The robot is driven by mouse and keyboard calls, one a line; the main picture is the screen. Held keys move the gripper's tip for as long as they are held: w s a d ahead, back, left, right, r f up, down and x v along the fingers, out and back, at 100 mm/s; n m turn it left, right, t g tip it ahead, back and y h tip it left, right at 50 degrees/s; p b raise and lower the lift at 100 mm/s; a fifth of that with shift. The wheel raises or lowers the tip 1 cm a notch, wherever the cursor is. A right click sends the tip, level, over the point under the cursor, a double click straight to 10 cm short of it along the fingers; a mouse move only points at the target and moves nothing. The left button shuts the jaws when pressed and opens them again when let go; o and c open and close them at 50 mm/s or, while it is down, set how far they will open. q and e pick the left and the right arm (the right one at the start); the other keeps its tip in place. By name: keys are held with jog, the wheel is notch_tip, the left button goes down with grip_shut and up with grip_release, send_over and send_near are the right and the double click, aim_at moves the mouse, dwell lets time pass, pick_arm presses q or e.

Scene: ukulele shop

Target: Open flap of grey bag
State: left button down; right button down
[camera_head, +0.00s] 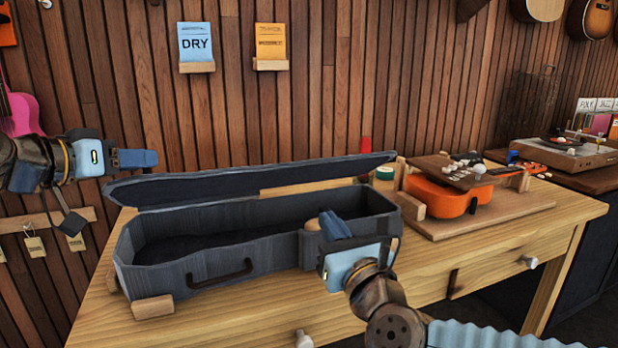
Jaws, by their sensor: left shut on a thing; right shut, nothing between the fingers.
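The grey bag (207,256) is a dark, case-like box lying on the wooden table, with a handle (220,276) on its front. Its flap (310,172) is raised along the back edge, and the dark inside shows. My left gripper (140,160) is at the left end of the flap, shut on it; the exact contact is small and hard to see. My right gripper (334,226) is shut and empty at the front right of the bag, hiding part of the front wall and rim there.
Wooden blocks (153,307) sit by the bag's front left corner. An orange ukulele (437,196) lies on a wooden stand (490,222) to the right. A green roll (384,173) is behind the bag.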

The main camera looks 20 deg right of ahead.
send_near(303, 164)
jog(key=w+f, duration=0.2)
jog(key=w, duration=0.1)
jog(key=w+f, duration=0.1)
jog(key=shift+w+f, duration=0.1)
jog(key=shift+w, duration=0.3)
jog(key=shift+w+r, duration=0.3)
jog(key=shift+r, duration=0.3)
jog(key=shift+w+r, duration=0.3)
jog(key=shift+r, duration=0.25)
jog(key=shift+w+r, duration=0.4)
jog(key=shift+r, duration=0.1)
pick_arm(q)
jog(key=shift+d, duration=0.1)
pick_arm(e)
jog(key=shift+w+r, duration=0.25)
jog(key=shift+r, duration=0.3)
pick_arm(q)
jog(key=shift+s+d, duration=0.1)
jog(key=shift+s, duration=0.05)
pick_arm(e)
jog(key=shift+d+r, duration=0.15)
pick_arm(q)
jog(key=c, duration=1)
grip_release()
jog(key=shift+c, duration=0.2)
jog(key=shift+o, duration=1.3)
